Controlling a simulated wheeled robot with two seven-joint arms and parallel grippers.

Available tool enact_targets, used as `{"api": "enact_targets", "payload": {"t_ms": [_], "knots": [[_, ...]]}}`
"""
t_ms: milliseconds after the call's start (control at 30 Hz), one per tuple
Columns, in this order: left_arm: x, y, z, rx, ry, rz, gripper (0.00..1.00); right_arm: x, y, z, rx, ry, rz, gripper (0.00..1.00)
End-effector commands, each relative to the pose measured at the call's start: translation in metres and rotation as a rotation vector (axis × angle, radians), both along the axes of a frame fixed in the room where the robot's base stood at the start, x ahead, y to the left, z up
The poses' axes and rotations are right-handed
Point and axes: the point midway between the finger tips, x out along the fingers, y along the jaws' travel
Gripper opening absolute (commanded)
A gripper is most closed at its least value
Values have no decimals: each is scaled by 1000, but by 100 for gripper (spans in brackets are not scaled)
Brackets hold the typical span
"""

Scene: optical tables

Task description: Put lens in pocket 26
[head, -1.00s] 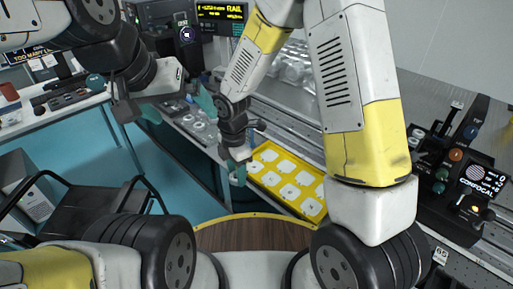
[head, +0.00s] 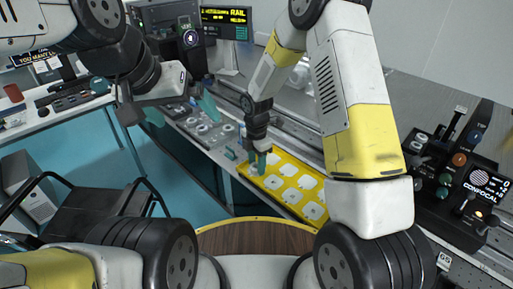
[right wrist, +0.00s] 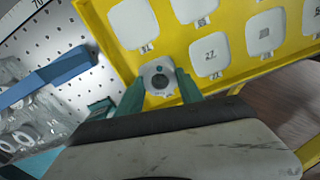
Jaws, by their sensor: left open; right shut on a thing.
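My right gripper (head: 259,162) is over the near-left corner of the yellow tray (head: 246,174), pointing down. In the right wrist view its teal fingers are shut on the lens (right wrist: 158,79), a pale grey piece with a dark round centre. The lens is at the place in the pocket grid beside the white pocket marked 27 (right wrist: 209,55). Whatever pocket is under it is hidden, and I cannot tell whether the lens touches the tray. My left gripper (head: 180,110) is open and empty, left of the tray near the optical table's edge.
A blue bar (right wrist: 62,70) and clear round parts (right wrist: 28,125) lie beside the tray on the perforated table. A black confocal control box (head: 465,190) stands at the right. A monitor (head: 226,20) is at the back.

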Motion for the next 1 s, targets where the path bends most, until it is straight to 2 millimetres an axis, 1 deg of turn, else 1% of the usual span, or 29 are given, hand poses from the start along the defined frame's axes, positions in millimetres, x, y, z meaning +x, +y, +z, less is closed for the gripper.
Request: {"api": "enact_targets", "payload": {"t_ms": [233,267,300,567,667,767,833,1000], "knots": [[0,0,0,0,0,0,100,0,0,-2,0,0,0,4],[0,0,0,0,0,0,100,0,0,-2,1,-1,0,46],[0,0,0,0,0,0,100,0,0,-2,1,-1,0,53],[0,0,0,0,0,0,100,0,0,-2,1,-1,0,53],[0,0,0,0,0,0,100,0,0,1,1,-1,0,53],[0,0,0,0,0,0,100,1,0,12,2,-3,-1,53],[0,0,0,0,0,0,100,1,0,24,1,-4,-1,53],[0,0,0,0,0,0,100,2,0,62,3,-6,-3,53]]}}
